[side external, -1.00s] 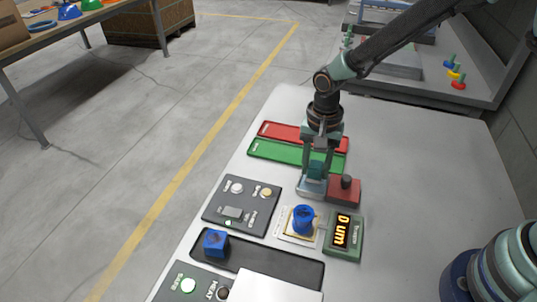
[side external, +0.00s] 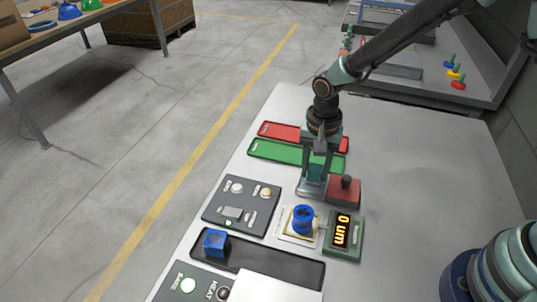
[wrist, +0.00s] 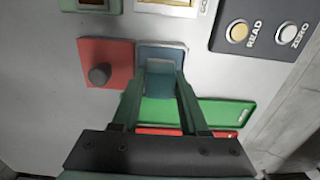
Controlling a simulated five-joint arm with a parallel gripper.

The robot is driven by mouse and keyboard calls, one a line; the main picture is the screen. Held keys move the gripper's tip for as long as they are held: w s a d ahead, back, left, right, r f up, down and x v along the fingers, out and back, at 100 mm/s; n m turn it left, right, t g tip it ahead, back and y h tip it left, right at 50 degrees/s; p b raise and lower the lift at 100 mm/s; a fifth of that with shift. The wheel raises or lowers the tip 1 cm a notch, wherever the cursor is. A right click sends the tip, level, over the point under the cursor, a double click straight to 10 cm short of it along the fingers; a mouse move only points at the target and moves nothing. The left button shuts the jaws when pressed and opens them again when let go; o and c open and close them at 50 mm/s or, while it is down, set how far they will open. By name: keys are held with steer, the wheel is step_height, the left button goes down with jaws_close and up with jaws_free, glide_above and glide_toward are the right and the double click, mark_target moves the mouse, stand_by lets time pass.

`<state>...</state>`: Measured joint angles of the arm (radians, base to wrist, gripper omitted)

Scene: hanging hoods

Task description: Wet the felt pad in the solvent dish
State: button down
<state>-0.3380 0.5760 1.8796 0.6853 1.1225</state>
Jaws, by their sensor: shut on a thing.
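My gripper (side external: 314,180) is shut on a teal block, which I take to be the felt pad (side external: 315,171). The block also shows between the fingers in the wrist view (wrist: 160,88). The solvent dish (side external: 308,193) appears as a small blue-grey tray directly under the fingertips, and it also shows in the wrist view (wrist: 162,50). A pale rectangle shows at the pad's far end, over the dish. The pad's lower end is at the dish, but I cannot tell whether it touches the solvent.
A red block with a dark knob (side external: 343,192) stands right beside the dish. Green (side external: 270,151) and red (side external: 276,130) trays lie behind. In front are a blue ring part (side external: 303,219), a gauge display (side external: 343,232), a button panel (side external: 240,201) and a blue block (side external: 215,242). The table's right is clear.

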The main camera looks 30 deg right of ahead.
mark_target(316, 168)
steer(key=shift+f, duration=0.6)
stand_by(1.2)
steer(key=shift+r, duration=3.6)
